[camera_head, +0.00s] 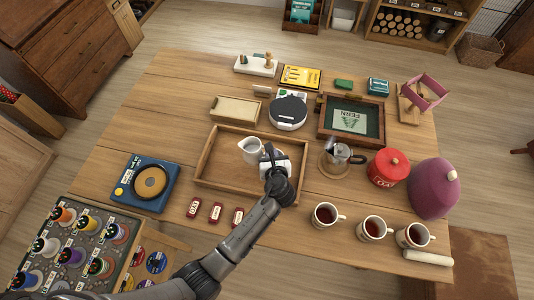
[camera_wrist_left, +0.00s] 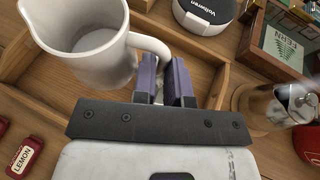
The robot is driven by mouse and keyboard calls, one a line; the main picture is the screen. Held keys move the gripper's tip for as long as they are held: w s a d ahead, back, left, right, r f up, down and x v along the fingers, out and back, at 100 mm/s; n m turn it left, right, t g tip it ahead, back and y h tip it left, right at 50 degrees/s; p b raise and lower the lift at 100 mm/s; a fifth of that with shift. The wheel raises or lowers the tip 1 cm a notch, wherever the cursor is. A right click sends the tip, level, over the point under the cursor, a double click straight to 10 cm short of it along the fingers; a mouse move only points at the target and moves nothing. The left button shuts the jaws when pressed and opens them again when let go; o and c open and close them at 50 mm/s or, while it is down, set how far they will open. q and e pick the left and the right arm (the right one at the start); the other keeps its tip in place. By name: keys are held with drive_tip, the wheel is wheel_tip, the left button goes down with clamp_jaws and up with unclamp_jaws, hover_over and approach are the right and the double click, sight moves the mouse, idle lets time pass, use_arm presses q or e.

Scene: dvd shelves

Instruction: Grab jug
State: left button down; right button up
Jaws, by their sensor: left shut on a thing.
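The white jug (camera_head: 250,149) stands in the shallow wooden tray (camera_head: 205,152) at the middle of the table. In the left wrist view the jug (camera_wrist_left: 88,48) fills the upper left, with its spout to the left and its handle (camera_wrist_left: 150,44) curving to the right. My left gripper (camera_head: 268,160) is at the jug's right side. In the wrist view the purple-padded fingers of my left gripper (camera_wrist_left: 164,82) are on either side of the lower handle and shut on it. The contact itself is partly hidden by the fingers. My right gripper is not in view.
A glass pot (camera_head: 338,152), a red canister (camera_head: 388,167) and a purple cosy (camera_head: 432,188) stand right of the tray. Several mugs (camera_head: 326,214) and red tins (camera_head: 216,212) line the front. A round white device (camera_head: 289,112) is behind the tray.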

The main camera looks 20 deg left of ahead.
use_arm(q)
drive_tip(key=shift+d+r, duration=0.3)
drive_tip(key=shift+d, duration=0.1)
drive_tip(key=shift+d+r, duration=0.1)
idle(0.3)
idle(0.9)
